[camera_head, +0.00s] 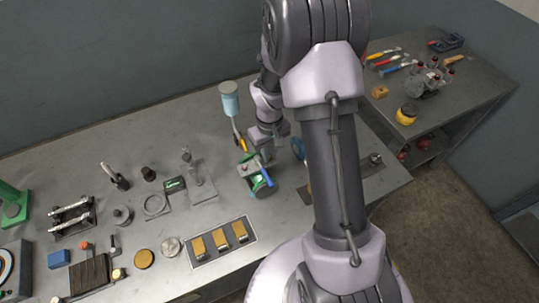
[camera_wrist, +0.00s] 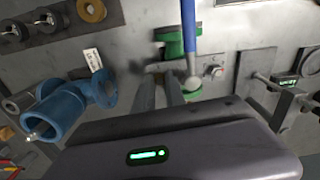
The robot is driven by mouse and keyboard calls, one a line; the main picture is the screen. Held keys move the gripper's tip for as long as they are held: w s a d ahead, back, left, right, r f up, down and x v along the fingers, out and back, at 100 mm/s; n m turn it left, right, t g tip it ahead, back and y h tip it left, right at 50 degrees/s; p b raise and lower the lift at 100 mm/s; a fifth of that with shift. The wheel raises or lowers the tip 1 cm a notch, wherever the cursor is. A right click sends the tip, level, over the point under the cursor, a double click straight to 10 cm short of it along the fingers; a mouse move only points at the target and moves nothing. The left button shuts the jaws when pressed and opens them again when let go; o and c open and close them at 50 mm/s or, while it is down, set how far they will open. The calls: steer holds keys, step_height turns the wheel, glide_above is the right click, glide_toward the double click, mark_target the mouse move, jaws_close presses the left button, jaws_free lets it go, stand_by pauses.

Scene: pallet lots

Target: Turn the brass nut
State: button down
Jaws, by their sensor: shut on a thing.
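My gripper (camera_head: 264,153) points down at the bench beside a green fitting (camera_head: 248,165) with a blue handle. In the wrist view, my two fingers (camera_wrist: 159,86) are close together, with their tips near that green fitting (camera_wrist: 172,48) and its blue bar (camera_wrist: 191,60). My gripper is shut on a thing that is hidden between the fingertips. I cannot make out a brass nut there. A brass-coloured ring (camera_wrist: 91,10) lies apart from my gripper at the top of the wrist view.
A blue flanged pipe (camera_wrist: 62,112) with a white tag stands left of my fingers in the wrist view. A grey plate with a bolt (camera_wrist: 213,71) is to the right. The bench (camera_head: 205,120) also holds a tray of yellow blocks (camera_head: 221,241), a brass disc (camera_head: 144,258) and several fixtures.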

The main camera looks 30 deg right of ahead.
steer(key=m+b, duration=0.1)
steer(key=m, duration=0.2)
steer(key=shift+m+b, duration=1.05)
steer(key=shift+m, duration=0.95)
steer(key=c, duration=1.6)
jaws_free()
steer(key=shift+c, duration=0.2)
step_height(320, 180, up, 18)
steer(key=p, duration=0.4)
steer(key=shift+f, duration=0.2)
